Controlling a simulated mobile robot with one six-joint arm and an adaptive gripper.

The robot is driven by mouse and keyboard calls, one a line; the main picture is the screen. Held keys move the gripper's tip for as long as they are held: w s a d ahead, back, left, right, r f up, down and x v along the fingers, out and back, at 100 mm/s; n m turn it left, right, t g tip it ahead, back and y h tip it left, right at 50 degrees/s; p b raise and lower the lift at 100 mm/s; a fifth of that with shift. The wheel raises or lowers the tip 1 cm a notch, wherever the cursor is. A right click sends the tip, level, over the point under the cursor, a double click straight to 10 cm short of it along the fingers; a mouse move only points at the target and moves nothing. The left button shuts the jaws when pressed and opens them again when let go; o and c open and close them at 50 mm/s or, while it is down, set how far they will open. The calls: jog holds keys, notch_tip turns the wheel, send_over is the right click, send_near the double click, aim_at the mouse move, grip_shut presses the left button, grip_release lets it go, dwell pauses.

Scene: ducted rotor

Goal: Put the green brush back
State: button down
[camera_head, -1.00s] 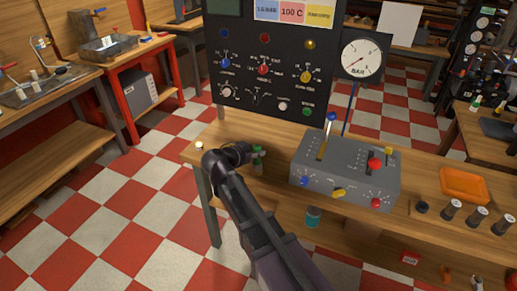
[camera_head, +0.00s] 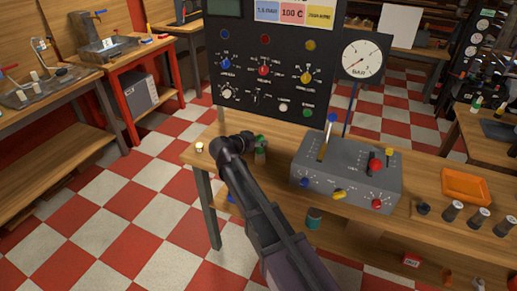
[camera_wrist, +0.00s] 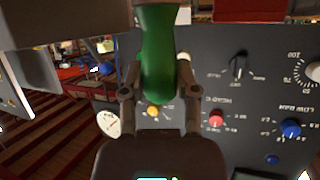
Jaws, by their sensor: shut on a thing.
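The green brush (camera_wrist: 158,50) shows in the wrist view as a smooth green handle at the top middle. My gripper (camera_wrist: 158,95) is shut on it, with one dark finger on each side of the handle. In the head view a small part of the green brush (camera_head: 260,140) shows beside the dark end of my arm, above the left part of the wooden bench. The arm hides most of the gripper there. The brush's far end runs out of the wrist view at the top.
A grey control box (camera_head: 345,178) with levers and knobs stands on the bench (camera_head: 415,228). A black panel (camera_head: 270,85) with knobs and a pressure gauge (camera_head: 362,58) rises behind. An orange tray (camera_head: 466,187) and several dark cylinders are at the right. A white-topped peg (camera_head: 199,147) is at the left corner.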

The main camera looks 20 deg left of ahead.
aim_at(259, 152)
jog(key=shift+w+f+b, duration=0.1)
jog(key=shift+f+b, duration=0.4)
jog(key=shift+f, duration=0.1)
jog(key=shift+f+b, duration=1.2)
jog(key=shift+f, duration=0.2)
jog(key=shift+c, duration=1.8)
grip_release()
jog(key=shift+r, duration=0.2)
jog(key=shift+s+a+r, duration=0.1)
jog(key=shift+s+r, duration=0.05)
jog(key=shift+s, duration=0.05)
jog(key=p+v, duration=0.4)
jog(key=v, duration=0.7)
jog(key=shift+s+p, duration=0.3)
jog(key=shift+r, duration=0.15)
